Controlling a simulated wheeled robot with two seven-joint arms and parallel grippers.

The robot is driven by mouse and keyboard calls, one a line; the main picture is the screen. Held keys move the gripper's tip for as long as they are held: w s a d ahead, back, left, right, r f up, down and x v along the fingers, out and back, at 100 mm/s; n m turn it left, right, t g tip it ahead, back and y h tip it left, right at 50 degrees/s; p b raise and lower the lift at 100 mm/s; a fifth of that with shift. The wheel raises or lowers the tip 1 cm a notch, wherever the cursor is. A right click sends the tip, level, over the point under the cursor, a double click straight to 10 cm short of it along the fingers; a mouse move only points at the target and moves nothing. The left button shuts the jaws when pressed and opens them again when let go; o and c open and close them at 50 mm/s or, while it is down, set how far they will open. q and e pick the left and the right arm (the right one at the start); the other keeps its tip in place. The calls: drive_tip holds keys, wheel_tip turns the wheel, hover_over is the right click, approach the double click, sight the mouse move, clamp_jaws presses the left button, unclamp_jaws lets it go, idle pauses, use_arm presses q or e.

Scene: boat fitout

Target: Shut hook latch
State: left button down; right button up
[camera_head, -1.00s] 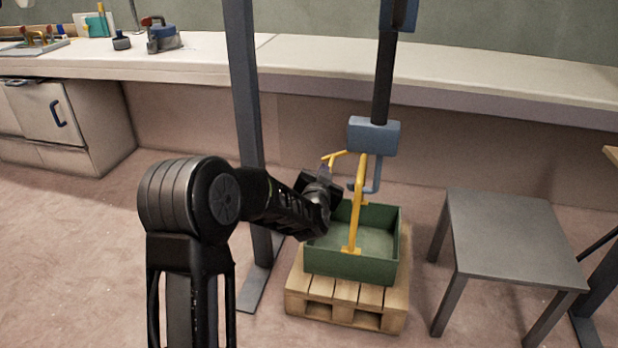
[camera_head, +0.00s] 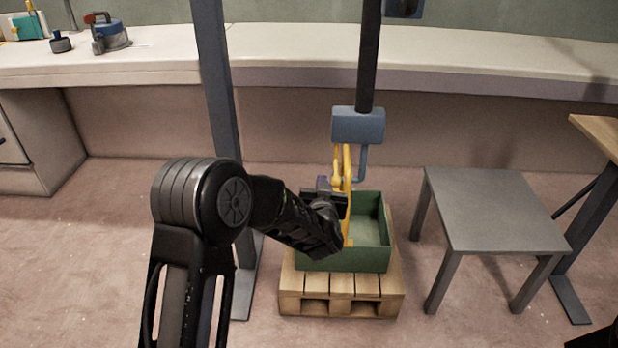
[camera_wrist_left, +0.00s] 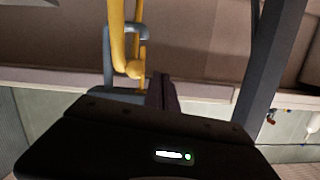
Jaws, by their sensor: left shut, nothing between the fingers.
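A blue-grey hook block (camera_head: 358,125) hangs on a black bar, with its hook (camera_head: 362,165) below it. A yellow bail (camera_head: 346,200) rises from a green crate (camera_head: 385,240) to the hook. In the left wrist view the yellow bars (camera_wrist_left: 117,35) pass beside the grey-blue hook (camera_wrist_left: 106,60); a rounded yellow end lies close to my fingers. No separate latch can be made out. My left gripper (camera_head: 331,192) is shut and empty, just left of the bail; whether it touches is unclear.
The crate stands on a wooden pallet (camera_head: 340,287). A dark upright post (camera_head: 219,100) stands left of it, behind my left arm. A grey table (camera_head: 495,210) is on the right. A long pale counter (camera_head: 270,50) runs along the back wall.

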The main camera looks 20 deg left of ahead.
use_arm(q)
drive_tip(key=shift+w+d+f+n+b, duration=0.15)
drive_tip(key=shift+d+f+n+b, duration=0.2)
drive_tip(key=shift+d+n, duration=0.15)
use_arm(e)
drive_tip(key=shift+w+a+f, duration=0.1)
drive_tip(key=shift+f, duration=0.25)
